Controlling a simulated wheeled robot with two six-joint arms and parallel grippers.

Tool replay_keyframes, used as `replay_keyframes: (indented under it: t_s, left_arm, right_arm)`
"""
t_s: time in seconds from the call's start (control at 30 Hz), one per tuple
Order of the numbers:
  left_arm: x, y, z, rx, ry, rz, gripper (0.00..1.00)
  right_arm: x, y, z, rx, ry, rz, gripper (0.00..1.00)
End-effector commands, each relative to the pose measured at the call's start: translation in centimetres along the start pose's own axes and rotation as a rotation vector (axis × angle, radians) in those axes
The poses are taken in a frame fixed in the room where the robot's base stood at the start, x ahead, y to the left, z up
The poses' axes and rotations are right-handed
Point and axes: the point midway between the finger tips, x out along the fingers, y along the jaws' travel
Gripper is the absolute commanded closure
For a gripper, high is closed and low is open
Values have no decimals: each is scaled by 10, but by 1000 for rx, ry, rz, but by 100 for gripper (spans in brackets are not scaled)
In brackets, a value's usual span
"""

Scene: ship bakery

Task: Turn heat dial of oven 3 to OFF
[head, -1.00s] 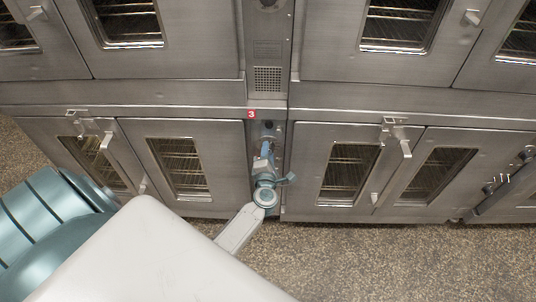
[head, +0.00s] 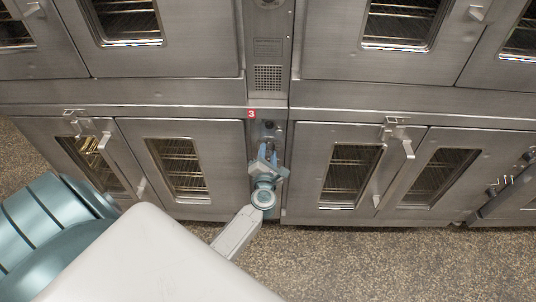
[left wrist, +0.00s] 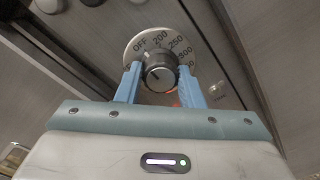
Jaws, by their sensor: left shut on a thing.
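The heat dial (left wrist: 160,72) is a dark round knob on a pale ring marked OFF, 200, 250, 300 and more, seen in the left wrist view. OFF is at the ring's upper left; I cannot surely tell where the knob points. My left gripper (left wrist: 160,80) has its two blue fingers on either side of the knob and is shut on it. In the head view the left gripper (head: 268,157) is at the narrow control panel under the red "3" label (head: 251,114), hiding the dial. The right gripper is not in view.
Oven 3's glass doors (head: 178,168) stand left of the panel, shut. More steel oven doors (head: 345,175) with protruding handles (head: 408,148) are to the right, and another row is above. Speckled floor (head: 340,262) lies clear in front.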

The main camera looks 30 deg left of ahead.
Motion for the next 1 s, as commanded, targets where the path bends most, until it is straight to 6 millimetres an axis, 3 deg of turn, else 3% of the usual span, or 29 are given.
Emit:
replay_keyframes:
  t_s: [0.23,0.27,0.37,0.73,1.0]
  left_arm:
    - [0,-1,-1,-2,2,-1,89]
    - [0,-1,-1,-2,2,-1,62]
    - [0,0,-1,-1,1,-1,44]
    - [-7,-1,-1,-1,2,-2,44]
    - [-56,-2,-2,-2,3,-2,44]
  right_arm:
    - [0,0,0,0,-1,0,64]
    - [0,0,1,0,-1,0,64]
    - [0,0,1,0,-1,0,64]
    - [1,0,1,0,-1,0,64]
    - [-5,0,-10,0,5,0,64]
